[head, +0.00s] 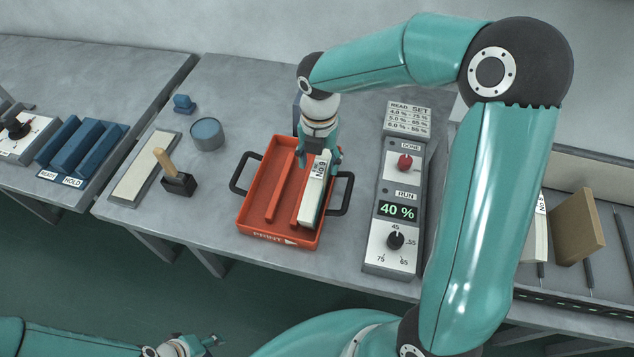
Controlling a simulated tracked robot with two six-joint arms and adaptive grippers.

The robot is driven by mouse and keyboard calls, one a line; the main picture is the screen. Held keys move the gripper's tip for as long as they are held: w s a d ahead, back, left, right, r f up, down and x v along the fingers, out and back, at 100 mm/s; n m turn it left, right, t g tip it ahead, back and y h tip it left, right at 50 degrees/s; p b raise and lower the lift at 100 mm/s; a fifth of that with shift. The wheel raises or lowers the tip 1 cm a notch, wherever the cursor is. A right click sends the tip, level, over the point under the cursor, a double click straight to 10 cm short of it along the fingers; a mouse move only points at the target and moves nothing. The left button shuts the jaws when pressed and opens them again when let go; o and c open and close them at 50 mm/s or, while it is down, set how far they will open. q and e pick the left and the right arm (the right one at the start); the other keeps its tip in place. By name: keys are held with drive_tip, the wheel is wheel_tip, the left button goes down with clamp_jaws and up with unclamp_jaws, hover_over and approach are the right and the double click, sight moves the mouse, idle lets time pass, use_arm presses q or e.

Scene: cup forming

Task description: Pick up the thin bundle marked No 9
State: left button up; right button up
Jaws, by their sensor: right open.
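The thin bundle marked No 9 (311,205) is a long pale block with a white label at its far end. It lies in the right-hand part of the orange tray (259,190), which has a divider and black side handles. My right gripper (322,162) is over the bundle's far end, its fingers down around the label. It is open; whether the fingers touch the bundle is unclear. My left gripper (203,344) is low at the bottom edge, away from the table and partly cut off; its fingers are too small to judge.
A control panel (392,255) reading 40 % stands right of the tray. Left are a blue-grey round tin (207,134), a dark block with a wooden handle (178,184) and a pale strip (143,168). Another pale labelled block (537,230) stands right, partly behind my arm.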

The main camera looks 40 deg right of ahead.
drive_tip(key=f, duration=0.5)
drive_tip(key=shift+s+a+p, duration=0.15)
drive_tip(key=shift+a+p, duration=0.05)
drive_tip(key=shift+p, duration=0.1)
clamp_jaws()
